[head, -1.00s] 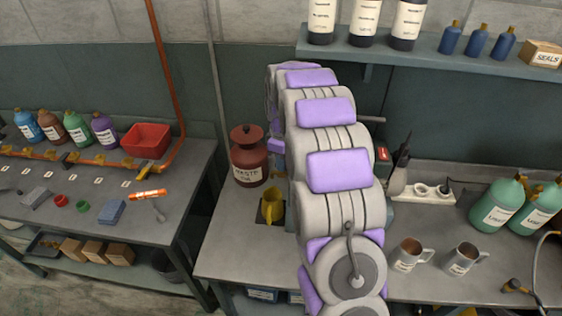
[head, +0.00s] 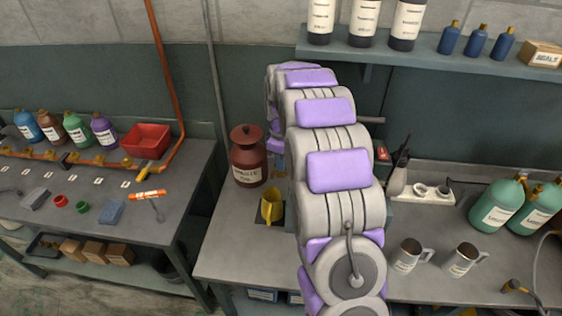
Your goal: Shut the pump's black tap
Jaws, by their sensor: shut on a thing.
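My grey and purple arm fills the middle of the head view and covers much of the right-hand bench. My gripper is hidden behind the arm, so its fingers and anything in them do not show. The pump's black tap is not visible. Only small parts of some equipment show at the arm's right edge, including a red piece (head: 382,153) and a grey rod (head: 371,119). I cannot tell whether these belong to the pump.
A brown waste can (head: 247,160) and a yellow jug (head: 271,206) stand left of my arm. Two metal mugs (head: 406,255) and green bottles (head: 497,201) stand to its right. A shelf (head: 430,52) with bottles hangs above. The left bench (head: 110,225) holds small parts.

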